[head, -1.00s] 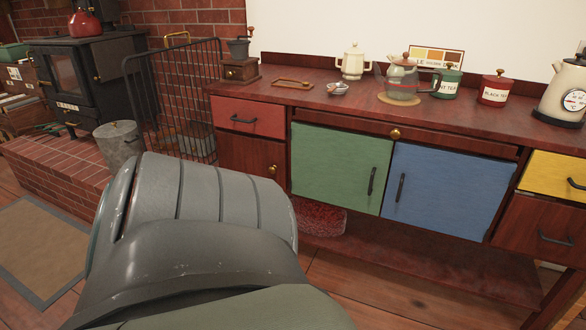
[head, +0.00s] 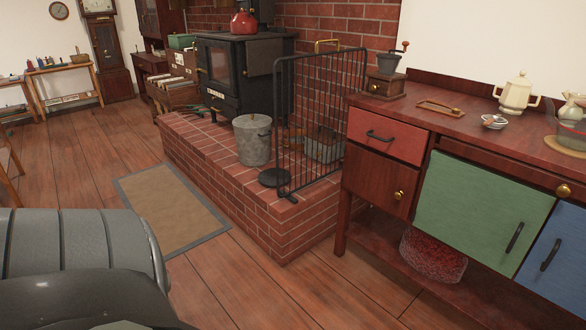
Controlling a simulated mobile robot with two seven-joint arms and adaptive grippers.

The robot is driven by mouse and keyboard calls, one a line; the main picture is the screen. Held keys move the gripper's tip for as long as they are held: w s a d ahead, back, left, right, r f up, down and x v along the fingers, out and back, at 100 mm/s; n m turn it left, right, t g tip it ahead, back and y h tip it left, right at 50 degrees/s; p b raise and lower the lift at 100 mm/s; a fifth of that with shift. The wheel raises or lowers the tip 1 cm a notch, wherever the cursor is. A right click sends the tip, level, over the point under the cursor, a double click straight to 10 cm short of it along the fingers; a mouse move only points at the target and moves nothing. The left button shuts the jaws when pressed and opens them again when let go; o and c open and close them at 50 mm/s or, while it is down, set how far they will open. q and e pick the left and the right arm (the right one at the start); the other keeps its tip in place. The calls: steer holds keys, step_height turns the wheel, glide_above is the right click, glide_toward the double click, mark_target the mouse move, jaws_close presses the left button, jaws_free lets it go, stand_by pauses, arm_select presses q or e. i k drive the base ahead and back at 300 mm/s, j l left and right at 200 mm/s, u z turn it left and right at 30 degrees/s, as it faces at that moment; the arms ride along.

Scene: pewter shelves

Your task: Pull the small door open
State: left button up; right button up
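A small dark wooden door (head: 372,181) with a round brass knob (head: 399,195) is at the left end of the sideboard, below a red drawer (head: 385,137). It looks shut. To its right are a larger green door (head: 480,208) and a partly cut-off blue door (head: 562,245), both with black handles and both shut. The black stove (head: 235,75) further back also has a glazed door, which looks shut. Neither gripper is in view. Only a grey link of my own arm shows at the lower left, well away from the sideboard.
A brick hearth (head: 270,205) with a black fireguard (head: 310,120) and a metal bucket (head: 252,140) stands left of the sideboard. A mat (head: 172,208) lies on the floor. A red woven item (head: 432,255) sits under the sideboard.

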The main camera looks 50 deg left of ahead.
mark_target(386, 182)
steer(key=u, duration=0.4)
steer(key=i+u, duration=0.1)
steer(key=u, duration=0.7)
steer(key=i+l+u, duration=0.1)
steer(key=u, duration=0.25)
steer(key=i+l, duration=0.75)
steer(key=l, duration=0.3)
